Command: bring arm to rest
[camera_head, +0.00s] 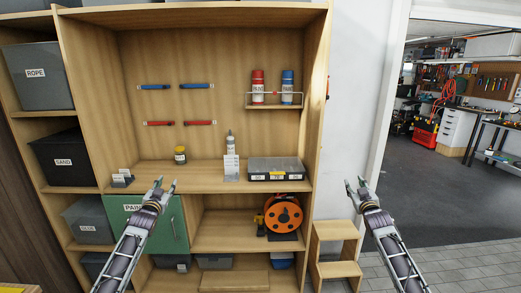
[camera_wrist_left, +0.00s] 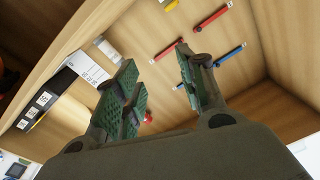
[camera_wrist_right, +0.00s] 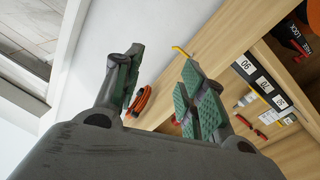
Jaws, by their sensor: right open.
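My left gripper (camera_head: 162,186) is raised in front of the workbench shelf, left of centre in the head view. Its fingers stand apart with nothing between them, as the left wrist view (camera_wrist_left: 160,90) shows. My right gripper (camera_head: 358,186) is raised in front of the wall and doorway edge, right of the shelf. In the right wrist view (camera_wrist_right: 158,85) its fingers are apart and empty. Neither gripper touches anything.
The shelf holds a yellow-lidded jar (camera_head: 180,155), a white bottle (camera_head: 230,142), a grey organiser case (camera_head: 276,169), and red (camera_head: 258,86) and blue (camera_head: 287,87) cans. Below are a green cabinet door (camera_head: 170,228) and an orange reel (camera_head: 284,215). A wooden step stool (camera_head: 337,270) stands right.

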